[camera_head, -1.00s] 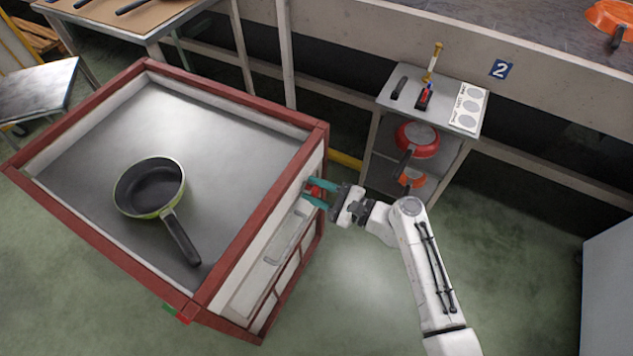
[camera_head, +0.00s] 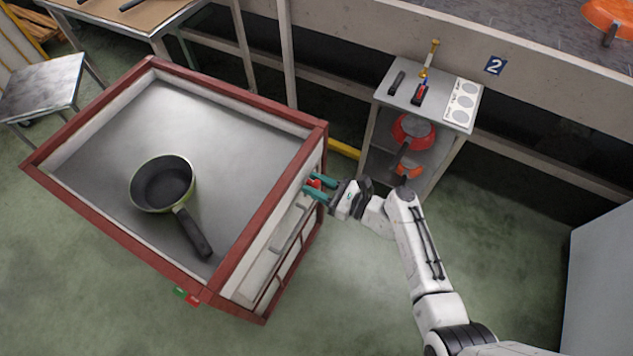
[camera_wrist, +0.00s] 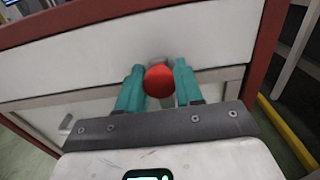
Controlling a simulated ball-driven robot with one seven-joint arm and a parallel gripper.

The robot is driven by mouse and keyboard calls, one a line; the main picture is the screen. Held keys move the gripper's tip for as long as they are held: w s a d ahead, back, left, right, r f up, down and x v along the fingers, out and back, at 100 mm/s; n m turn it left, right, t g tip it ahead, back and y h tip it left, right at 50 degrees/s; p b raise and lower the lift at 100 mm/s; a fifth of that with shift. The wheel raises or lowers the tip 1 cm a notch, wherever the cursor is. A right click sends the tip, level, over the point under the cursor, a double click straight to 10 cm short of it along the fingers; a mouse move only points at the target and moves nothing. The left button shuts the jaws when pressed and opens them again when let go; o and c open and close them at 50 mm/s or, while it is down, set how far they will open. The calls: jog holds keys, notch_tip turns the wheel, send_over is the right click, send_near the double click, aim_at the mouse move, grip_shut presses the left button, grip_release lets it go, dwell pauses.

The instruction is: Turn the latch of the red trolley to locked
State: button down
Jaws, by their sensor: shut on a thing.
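The red trolley (camera_head: 110,221) has a red frame and a grey top. Its latch (camera_head: 315,183) has a red knob on the trolley's right side, near the far corner. My gripper (camera_head: 317,186) reaches it from the right with its teal fingers. In the wrist view the round red knob of the latch (camera_wrist: 159,82) sits between the two fingers of my gripper (camera_wrist: 159,88), which are shut on it. A grey piece shows behind the knob against the white side panel. I cannot tell the latch's angle.
A dark pan with a green rim (camera_head: 163,184) lies on the trolley top. A small stand (camera_head: 456,146) with tools and red pans is behind my arm. A handle bar (camera_head: 290,228) is on the trolley's side. Green floor is free at the front right.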

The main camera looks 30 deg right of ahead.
jog(key=shift+f, duration=0.1)
dwell(0.3)
jog(key=c, duration=0.8)
grip_release()
jog(key=shift+d, duration=0.1)
jog(key=v, duration=1)
jog(key=shift+s+d, duration=0.15)
jog(key=shift+s, duration=0.2)
jog(key=s+a+f+n+g+h, duration=0.1)
jog(key=s+a+f+n+g, duration=0.1)
jog(key=s+n+g, duration=0.55)
jog(key=s+a+f+n+g+h, duration=0.1)
jog(key=s+a+n+g, duration=0.25)
jog(key=n, duration=0.65)
jog(key=s+d+r+n+g+h, duration=0.1)
jog(key=s+d+r+n+h, duration=0.1)
jog(key=s+r+n+h, duration=0.1)
jog(key=s+d+r+n+h, duration=0.2)
jog(key=s+d+n+h, duration=0.1)
jog(key=s+n, duration=0.1)
jog(key=s+d+r+n+g+h, duration=0.1)
jog(key=s+d+r+n+h, duration=0.1)
jog(key=s+r+n, duration=0.1)
jog(key=shift+s+d+r+n+g+h, duration=0.2)
jog(key=shift+r+n+g+h, duration=0.1)
jog(key=shift+n+h, duration=0.15)
